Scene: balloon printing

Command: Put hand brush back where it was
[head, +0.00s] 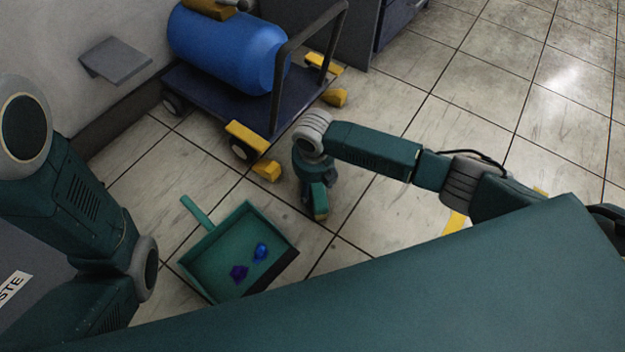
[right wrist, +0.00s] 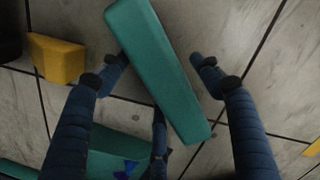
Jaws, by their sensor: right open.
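The teal hand brush (right wrist: 165,75) shows in the right wrist view as a long block slanting from upper left to lower right. My right gripper (right wrist: 157,75) has its dark blue fingers spread apart, with the brush between them. I cannot tell whether a finger touches it or how high it is above the floor. In the head view my right gripper (head: 318,205) is low, just right of the dustpan; I cannot make out the brush clearly there. My left arm shows at the left, but its gripper is out of view.
The green dustpan (head: 215,270) lies on the tiled floor, holding a blue piece (head: 261,251) and a purple piece (head: 239,272). A cart (head: 205,98) with yellow corner feet carries a blue tank (head: 225,50) behind. Floor to the right is clear.

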